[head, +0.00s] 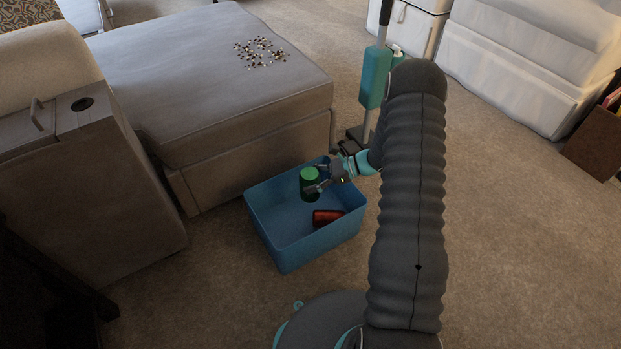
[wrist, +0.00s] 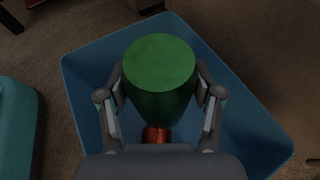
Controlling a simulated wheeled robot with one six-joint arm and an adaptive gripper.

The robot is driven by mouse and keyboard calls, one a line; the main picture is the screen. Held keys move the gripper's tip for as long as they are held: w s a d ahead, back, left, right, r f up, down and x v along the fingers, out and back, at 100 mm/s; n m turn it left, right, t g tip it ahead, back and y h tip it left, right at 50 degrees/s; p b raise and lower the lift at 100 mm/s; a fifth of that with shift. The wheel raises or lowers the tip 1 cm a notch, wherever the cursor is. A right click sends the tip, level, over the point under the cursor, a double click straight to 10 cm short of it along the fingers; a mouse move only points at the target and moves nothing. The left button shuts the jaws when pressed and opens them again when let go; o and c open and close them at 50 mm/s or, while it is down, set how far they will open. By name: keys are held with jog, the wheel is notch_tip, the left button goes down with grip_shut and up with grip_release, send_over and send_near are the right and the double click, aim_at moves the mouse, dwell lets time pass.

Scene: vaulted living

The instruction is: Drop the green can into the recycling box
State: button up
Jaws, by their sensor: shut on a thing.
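The green can (head: 309,184) is held upright by my gripper (head: 318,186) over the blue recycling box (head: 283,255). In the wrist view the can (wrist: 160,75) sits between the two fingers of my gripper (wrist: 162,98), which are shut on its sides. The open box (wrist: 240,120) lies beneath it in that view. A red can (head: 328,217) lies on its side on the box floor. It also shows partly in the wrist view (wrist: 156,135), below the green can.
A grey ottoman (head: 215,85) with scattered small bits (head: 260,53) on top stands behind the box. A sofa arm (head: 85,140) is at left. A teal upright appliance (head: 375,78) stands behind my arm. Carpet (head: 520,230) is clear at right.

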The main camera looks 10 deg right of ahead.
jog(key=shift+f+b, duration=1.05)
jog(key=shift+f, duration=1.15)
jog(key=o, duration=0.9)
jog(key=v, duration=1.2)
